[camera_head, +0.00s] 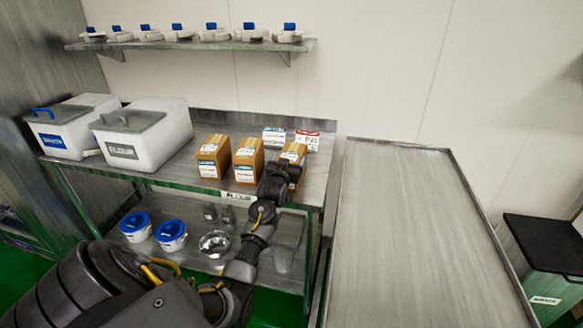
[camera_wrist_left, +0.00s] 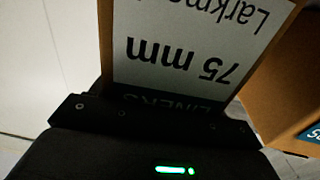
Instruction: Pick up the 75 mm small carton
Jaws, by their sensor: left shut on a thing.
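The 75 mm small carton (camera_head: 292,152) is a brown box with a white label, rightmost of three brown cartons on the steel table. It fills the top of the left wrist view (camera_wrist_left: 190,45), where its label reads "75 mm" and "LINERS" upside down. My left gripper (camera_head: 283,170) is at the carton's near side and shut on it; its dark body also shows in the left wrist view (camera_wrist_left: 150,120). The gripper hides the lower front of the carton. I cannot tell whether the carton is clear of the table. My right gripper is not in view.
The neighbouring brown cartons (camera_head: 248,154) and (camera_head: 213,152) stand to the left. Small white boxes (camera_head: 274,136) and (camera_head: 307,140) stand behind. Lidded bins (camera_head: 147,130) are at the table's left. A lower shelf holds blue-lidded tubs (camera_head: 171,232). A bare steel tray table (camera_head: 412,230) lies right.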

